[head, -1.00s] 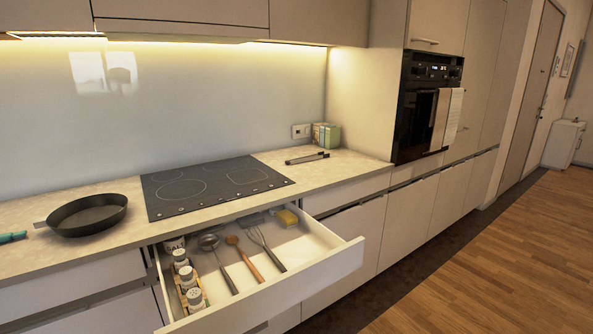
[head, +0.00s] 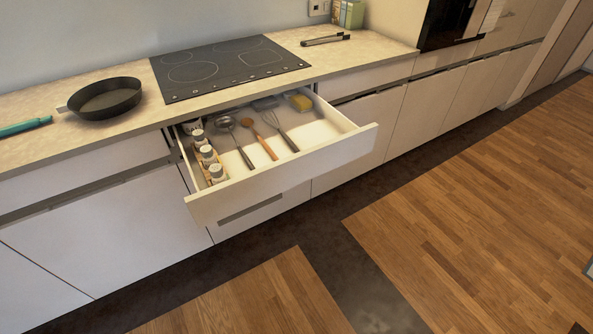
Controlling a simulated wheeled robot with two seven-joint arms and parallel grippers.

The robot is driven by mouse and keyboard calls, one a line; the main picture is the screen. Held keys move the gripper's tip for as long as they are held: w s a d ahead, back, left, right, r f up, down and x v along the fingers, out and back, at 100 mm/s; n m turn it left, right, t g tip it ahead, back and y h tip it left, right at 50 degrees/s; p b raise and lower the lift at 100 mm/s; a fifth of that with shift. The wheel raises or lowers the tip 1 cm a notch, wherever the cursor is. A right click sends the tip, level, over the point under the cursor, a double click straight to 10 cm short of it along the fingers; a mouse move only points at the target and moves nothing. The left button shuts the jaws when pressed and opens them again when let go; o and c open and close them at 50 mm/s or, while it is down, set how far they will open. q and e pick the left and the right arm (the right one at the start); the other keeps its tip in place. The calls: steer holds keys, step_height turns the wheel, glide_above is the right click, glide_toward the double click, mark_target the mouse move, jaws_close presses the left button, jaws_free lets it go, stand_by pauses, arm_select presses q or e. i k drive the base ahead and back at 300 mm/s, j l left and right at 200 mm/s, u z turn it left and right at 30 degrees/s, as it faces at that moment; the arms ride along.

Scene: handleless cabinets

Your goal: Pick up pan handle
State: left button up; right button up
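A black frying pan (head: 105,98) sits upright on the light countertop, left of the black cooktop. Its short visible handle (head: 63,109) points left, towards a teal object. The handle looks greyish and is small in the view. Neither of my grippers shows in the head view, so nothing is seen touching the pan.
The open drawer (head: 285,178) juts out below the cooktop (head: 226,67); it holds jars, utensils and a yellow sponge (head: 301,103). A teal object (head: 24,127) lies at the counter's left. Tongs (head: 325,39) lie right of the cooktop. The wooden floor (head: 480,200) is clear.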

mark_target(36, 121)
steer(key=u, duration=1.8)
steer(key=i+j+z, duration=0.6)
steer(key=j+z, duration=0.15)
steer(key=i+j+z, duration=0.2)
steer(key=j+z, duration=0.2)
steer(key=j, duration=0.2)
steer(key=i+j+z, duration=0.1)
steer(key=j+z, duration=0.3)
steer(key=j, duration=0.15)
steer(key=j+z, duration=0.35)
steer(key=j, duration=0.3)
steer(key=j+z, duration=0.4)
steer(key=j, duration=0.2)
